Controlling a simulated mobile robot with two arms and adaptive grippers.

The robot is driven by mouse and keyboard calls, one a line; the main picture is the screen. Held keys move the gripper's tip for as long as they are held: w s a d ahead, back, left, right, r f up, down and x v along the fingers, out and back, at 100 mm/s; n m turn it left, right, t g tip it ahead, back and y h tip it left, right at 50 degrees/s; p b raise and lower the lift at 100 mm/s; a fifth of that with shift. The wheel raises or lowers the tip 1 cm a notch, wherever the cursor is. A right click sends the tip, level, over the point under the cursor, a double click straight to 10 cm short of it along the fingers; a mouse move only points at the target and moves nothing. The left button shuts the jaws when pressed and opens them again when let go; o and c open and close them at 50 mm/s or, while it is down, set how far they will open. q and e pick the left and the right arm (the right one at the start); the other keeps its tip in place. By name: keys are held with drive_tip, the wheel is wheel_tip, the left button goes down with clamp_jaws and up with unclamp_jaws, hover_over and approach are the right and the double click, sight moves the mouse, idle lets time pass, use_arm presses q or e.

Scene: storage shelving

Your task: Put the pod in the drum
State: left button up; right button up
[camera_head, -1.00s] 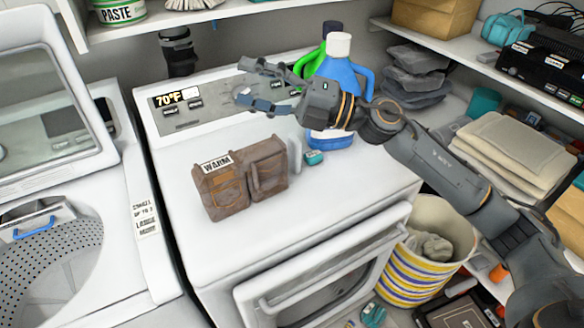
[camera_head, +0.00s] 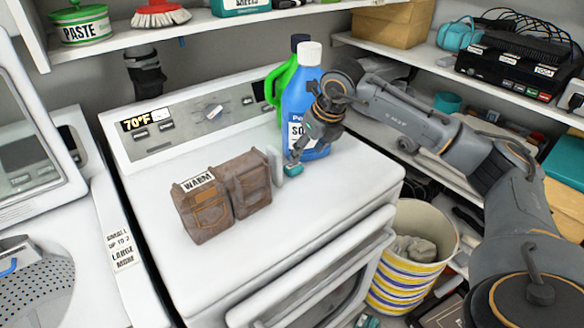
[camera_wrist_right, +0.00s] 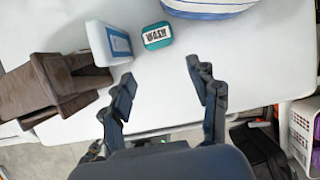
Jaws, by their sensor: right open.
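The pod is a small teal piece (camera_head: 294,171) lying on top of the white machine, in front of the blue bottle. In the right wrist view the pod (camera_wrist_right: 157,37) shows a WASH label. My right gripper (camera_head: 302,152) points down just above and behind it. In the right wrist view my right gripper (camera_wrist_right: 161,76) is open and empty, with the pod just beyond its fingertips, roughly between them. The perforated drum (camera_head: 38,297) of the left machine shows only partly at the lower left edge. My left gripper is not in view.
A white upright slab (camera_head: 276,163) stands close left of the pod, beside brown WARM bags (camera_head: 212,207). Blue (camera_head: 299,95) and green (camera_head: 276,88) bottles stand behind. A striped bin (camera_head: 398,290) stands right, below. The machine's front top is clear.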

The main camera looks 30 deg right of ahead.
sight(295, 174)
drive_tip(key=x, duration=0.3)
drive_tip(key=shift+w+a+f, duration=0.1)
drive_tip(key=shift+w+f, duration=0.15)
drive_tip(key=shift+w, duration=0.05)
drive_tip(key=shift+w+f+p, duration=0.25)
drive_tip(key=shift+f+p, duration=0.2)
drive_tip(key=shift+p, duration=0.2)
drive_tip(key=p+x, duration=0.1)
drive_tip(key=x, duration=0.2)
drive_tip(key=shift+w+f, duration=0.45)
drive_tip(key=shift+f, duration=0.15)
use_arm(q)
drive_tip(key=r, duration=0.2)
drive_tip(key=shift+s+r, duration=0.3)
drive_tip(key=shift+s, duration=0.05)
use_arm(e)
drive_tip(key=c, duration=0.8)
drive_tip(key=shift+r, duration=0.15)
